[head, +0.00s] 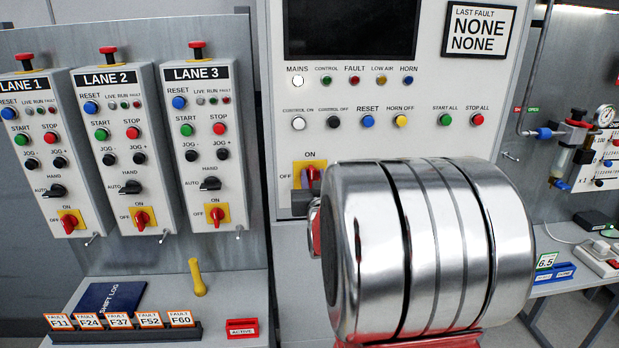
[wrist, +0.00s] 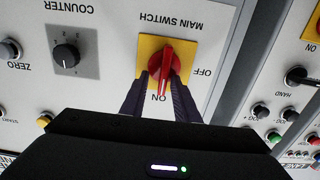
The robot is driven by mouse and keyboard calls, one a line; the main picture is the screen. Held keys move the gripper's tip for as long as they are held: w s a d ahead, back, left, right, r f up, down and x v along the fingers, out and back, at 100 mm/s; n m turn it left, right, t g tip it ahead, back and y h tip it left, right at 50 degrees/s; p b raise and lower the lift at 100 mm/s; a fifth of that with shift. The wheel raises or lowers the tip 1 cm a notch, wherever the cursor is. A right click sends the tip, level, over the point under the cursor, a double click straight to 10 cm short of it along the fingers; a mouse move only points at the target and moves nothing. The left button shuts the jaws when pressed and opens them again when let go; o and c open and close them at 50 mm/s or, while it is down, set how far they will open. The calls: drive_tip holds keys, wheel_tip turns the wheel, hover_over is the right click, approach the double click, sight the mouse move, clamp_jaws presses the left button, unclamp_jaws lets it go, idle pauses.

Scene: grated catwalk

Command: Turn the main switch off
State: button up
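The main switch is a red rotary handle (wrist: 164,68) on a yellow plate (wrist: 147,46), seen upside down in the wrist view. Its handle points toward ON; OFF is printed to the side. In the head view the red handle (head: 313,174) stands upright under the ON label, partly hidden by my arm. My gripper (wrist: 161,85) has one dark finger on each side of the handle. The fingers look open around it, with a narrow gap visible; contact is not clear. In the head view my large silver arm link hides most of my gripper.
A black counter knob (wrist: 66,58) is beside the main switch on the same panel. Lane 1, 2 and 3 boxes (head: 207,130) with similar red switches stand at the left. A shelf with a shift log (head: 110,297) and fault cards (head: 120,321) lies below.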

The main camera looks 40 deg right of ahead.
drive_tip(key=shift+a, duration=0.1)
drive_tip(key=shift+c, duration=0.4)
drive_tip(key=shift+w, duration=0.1)
clamp_jaws()
